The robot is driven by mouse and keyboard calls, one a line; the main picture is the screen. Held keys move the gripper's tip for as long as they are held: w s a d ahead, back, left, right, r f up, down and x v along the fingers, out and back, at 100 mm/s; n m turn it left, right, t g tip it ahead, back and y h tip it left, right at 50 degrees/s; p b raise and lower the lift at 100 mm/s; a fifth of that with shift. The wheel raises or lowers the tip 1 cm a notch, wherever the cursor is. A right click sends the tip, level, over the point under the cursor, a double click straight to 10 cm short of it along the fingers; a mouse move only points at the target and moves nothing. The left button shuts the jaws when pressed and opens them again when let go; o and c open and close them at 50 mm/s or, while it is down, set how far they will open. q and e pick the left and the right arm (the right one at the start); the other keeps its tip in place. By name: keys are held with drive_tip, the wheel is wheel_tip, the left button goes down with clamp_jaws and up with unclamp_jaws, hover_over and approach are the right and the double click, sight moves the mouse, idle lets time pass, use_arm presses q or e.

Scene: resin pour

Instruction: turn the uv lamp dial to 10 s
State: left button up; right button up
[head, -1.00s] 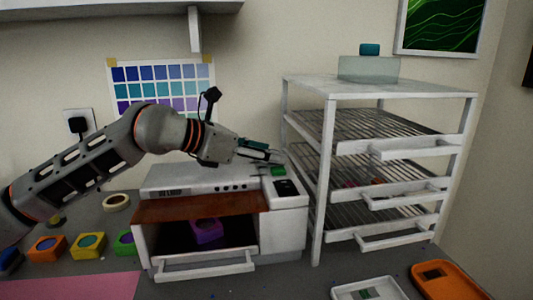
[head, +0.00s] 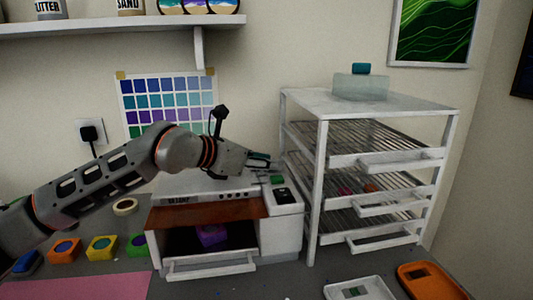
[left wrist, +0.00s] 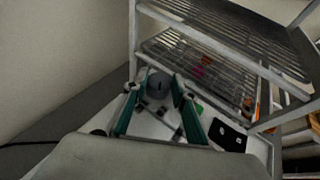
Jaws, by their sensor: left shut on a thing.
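The UV lamp (head: 283,235) is a white box with a reddish-brown window and an open front, standing on the bench. A purple mould (head: 212,235) sits inside it. My left gripper (head: 266,162) is over the lamp's top at its back right. In the left wrist view its teal fingers (left wrist: 158,95) are shut on a round grey dial (left wrist: 158,84), one on each side. A small dark mark shows on the dial; the setting cannot be read. In the head view the gripper hides the dial. My right gripper is not in view.
A white rack (head: 318,195) with wire shelves stands close to the lamp's right. A green button (head: 278,180) and a dark panel (head: 283,195) are on the lamp's top. Coloured moulds (head: 102,247) lie at left. A white tray (head: 335,291) and an orange tray (head: 425,283) lie front right.

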use_arm(q)
drive_tip(key=shift+s+d+r+n+t+y+p, duration=0.15)
drive_tip(key=shift+r+n+t+y+p, duration=0.25)
drive_tip(key=shift+p, duration=0.4)
drive_tip(key=shift+f+n+t+y+p, duration=0.3)
drive_tip(key=shift+n+y+p, duration=0.1)
drive_tip(key=shift+n+p, duration=0.1)
drive_tip(key=shift+f, duration=0.1)
drive_tip(key=shift+f+n+t+y, duration=0.15)
drive_tip(key=shift+n+t+y, duration=0.35)
drive_tip(key=shift+n+y, duration=0.2)
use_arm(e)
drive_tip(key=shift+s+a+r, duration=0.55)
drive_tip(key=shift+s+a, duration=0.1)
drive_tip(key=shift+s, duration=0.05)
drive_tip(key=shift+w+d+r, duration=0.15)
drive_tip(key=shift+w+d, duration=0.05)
use_arm(q)
drive_tip(key=o, duration=1.1)
drive_tip(key=shift+c, duration=0.2)
drive_tip(key=shift+o, duration=0.2)
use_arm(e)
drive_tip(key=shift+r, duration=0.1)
